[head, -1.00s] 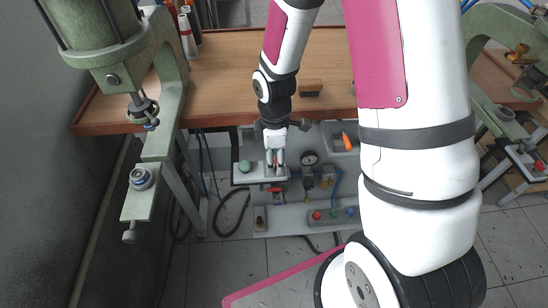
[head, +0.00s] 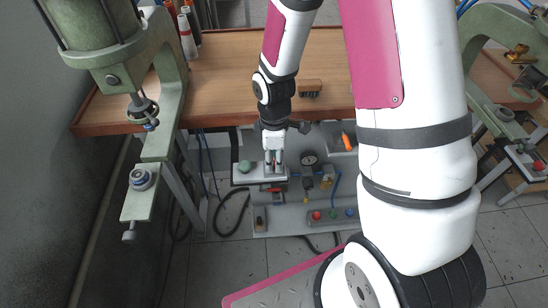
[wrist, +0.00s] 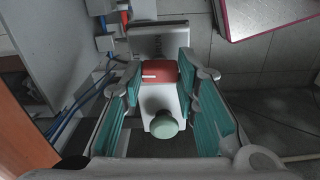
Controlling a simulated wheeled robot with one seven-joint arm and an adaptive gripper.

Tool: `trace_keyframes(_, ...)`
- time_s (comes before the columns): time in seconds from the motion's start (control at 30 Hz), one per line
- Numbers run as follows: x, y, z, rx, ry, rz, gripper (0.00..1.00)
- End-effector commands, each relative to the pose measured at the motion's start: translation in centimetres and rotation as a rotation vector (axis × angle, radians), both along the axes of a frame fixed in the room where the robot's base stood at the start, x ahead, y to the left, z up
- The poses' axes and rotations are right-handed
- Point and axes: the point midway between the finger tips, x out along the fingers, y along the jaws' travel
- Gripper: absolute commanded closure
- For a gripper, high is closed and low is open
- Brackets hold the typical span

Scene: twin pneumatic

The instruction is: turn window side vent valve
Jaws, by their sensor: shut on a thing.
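A red valve handle (wrist: 158,72) with a short white line sits between my two teal finger pads in the wrist view. My gripper (wrist: 160,76) is shut on this handle, one finger at each side. In the head view my gripper (head: 274,170) points down over a small pale plate on the panel below the table edge. There the fingers hide most of the held handle. A second red part (head: 276,189) shows just below the plate. I cannot tell from the frames which side the window is on.
A green round button (head: 245,167) stands left of my gripper; it is also in the wrist view (wrist: 163,125). A gauge (head: 309,160), blue hoses and a button box (head: 333,216) lie to the right. The wooden table (head: 220,85) and green press (head: 160,140) stand close by.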

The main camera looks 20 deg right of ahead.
Motion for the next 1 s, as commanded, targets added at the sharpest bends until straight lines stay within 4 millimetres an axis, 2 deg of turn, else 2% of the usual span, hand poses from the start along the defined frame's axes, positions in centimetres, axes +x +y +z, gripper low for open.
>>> trace_keyframes(0.27, -0.04, -0.02, 0.01, -0.001, 0.001, -0.201, 1.00)
trace_keyframes(1.0, -0.01, -0.01, 0.04, -0.001, 0.000, -0.905, 1.00)
